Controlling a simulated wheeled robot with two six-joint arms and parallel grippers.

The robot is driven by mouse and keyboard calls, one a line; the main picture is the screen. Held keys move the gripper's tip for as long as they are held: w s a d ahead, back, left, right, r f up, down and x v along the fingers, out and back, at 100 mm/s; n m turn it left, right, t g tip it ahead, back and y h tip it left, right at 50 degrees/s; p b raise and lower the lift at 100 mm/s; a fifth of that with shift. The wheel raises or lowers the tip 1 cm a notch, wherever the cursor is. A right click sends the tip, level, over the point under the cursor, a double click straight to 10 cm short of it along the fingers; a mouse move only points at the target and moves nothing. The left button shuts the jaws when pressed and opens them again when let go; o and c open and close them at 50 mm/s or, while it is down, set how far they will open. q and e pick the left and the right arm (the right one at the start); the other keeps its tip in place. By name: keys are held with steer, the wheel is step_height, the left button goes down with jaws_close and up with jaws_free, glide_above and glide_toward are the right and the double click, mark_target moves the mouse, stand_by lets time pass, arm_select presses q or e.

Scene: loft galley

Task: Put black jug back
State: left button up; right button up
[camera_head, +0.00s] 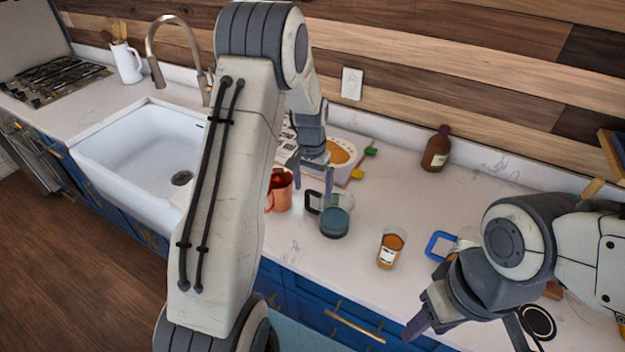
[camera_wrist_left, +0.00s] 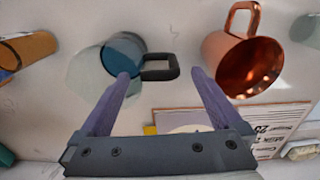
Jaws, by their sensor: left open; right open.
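The black jug (camera_head: 336,216) is a clear vessel with a dark blue-grey part and a black handle. It stands on the counter right of the copper mug. In the left wrist view the jug (camera_wrist_left: 121,54) has its black handle (camera_wrist_left: 161,67) pointing right, between the fingertips as seen from above. My left gripper (camera_head: 313,188) is open above the handle side of the jug; its two purple fingers (camera_wrist_left: 160,76) show apart and empty. I cannot tell whether they touch the handle. My right gripper (camera_head: 468,328) is open at the counter's front right, away from the jug.
A copper mug (camera_head: 281,190) stands close left of the jug. A labelled amber glass (camera_head: 391,249) and a blue-handled vessel (camera_head: 440,244) stand to the right. A brown bottle (camera_head: 436,149) stands behind, and a printed board (camera_head: 344,152) lies near the wall. Counter between bottle and jug is clear.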

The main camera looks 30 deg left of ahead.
arm_select(q)
step_height(320, 180, up, 5)
steer(key=shift+f+b, duration=0.1)
steer(key=shift+b, duration=0.4)
steer(key=s+d+r+m, duration=0.2)
steer(key=s+d+r, duration=0.2)
steer(key=s+d, duration=0.4)
steer(key=s+d+r+m, duration=0.25)
steer(key=s+d, duration=0.25)
steer(key=d, duration=0.6)
steer(key=s+d+m, duration=0.1)
steer(key=s, duration=0.7)
steer(key=s+d+m, duration=0.1)
steer(key=s+d, duration=0.1)
steer(key=s, duration=0.6)
steer(key=shift+s+d+r+m+h, duration=0.2)
steer(key=shift+d+r+m+h, duration=0.15)
steer(key=shift+r+h, duration=0.1)
